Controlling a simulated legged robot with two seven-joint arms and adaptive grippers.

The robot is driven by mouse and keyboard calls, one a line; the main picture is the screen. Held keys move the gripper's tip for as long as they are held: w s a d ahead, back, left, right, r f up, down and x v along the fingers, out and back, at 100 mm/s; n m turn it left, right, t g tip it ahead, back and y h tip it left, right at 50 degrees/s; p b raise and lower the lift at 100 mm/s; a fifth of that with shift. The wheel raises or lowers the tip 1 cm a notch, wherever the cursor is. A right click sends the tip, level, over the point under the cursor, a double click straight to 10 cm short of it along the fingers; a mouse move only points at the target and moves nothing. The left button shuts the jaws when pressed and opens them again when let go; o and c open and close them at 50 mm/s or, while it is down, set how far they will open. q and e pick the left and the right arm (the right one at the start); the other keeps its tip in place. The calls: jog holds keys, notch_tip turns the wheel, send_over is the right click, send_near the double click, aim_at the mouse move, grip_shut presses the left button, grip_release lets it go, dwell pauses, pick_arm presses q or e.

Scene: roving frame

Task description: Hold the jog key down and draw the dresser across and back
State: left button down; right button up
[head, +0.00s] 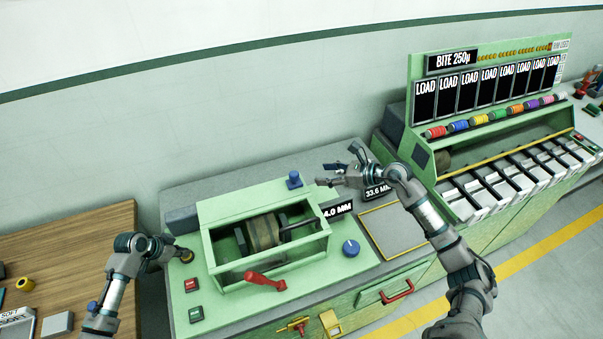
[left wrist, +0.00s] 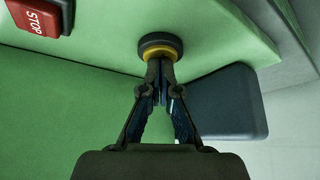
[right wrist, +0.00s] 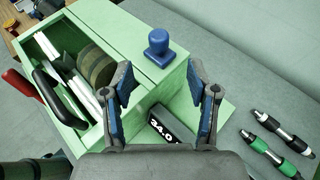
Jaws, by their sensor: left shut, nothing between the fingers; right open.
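The jog key, a dark round button with a yellow ring (left wrist: 160,48), sits on the green machine's left end; it also shows in the head view (head: 183,256). My left gripper (left wrist: 160,66) is shut and empty, its tips against or just at the button face; I cannot tell how far the button is pressed. A blue knob (head: 294,180), which looks like the dresser's handle, stands on the back ledge of the green housing (head: 215,247). My right gripper (head: 326,175) is open to the knob's right. In the right wrist view the knob (right wrist: 158,45) lies ahead between the fingers, apart from them.
The housing holds a dark wheel (head: 262,231). A red lever (head: 265,282), a blue dial (head: 351,248) and a red STOP button (head: 189,284) are on the front. Tools (right wrist: 270,140) lie on the grey top.

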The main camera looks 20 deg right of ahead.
aim_at(297, 174)
jog(key=shift+s+d, duration=0.1)
jog(key=shift+s, duration=0.05)
dwell(0.3)
jog(key=x, duration=1.2)
jog(key=shift+c, duration=0.2)
grip_shut()
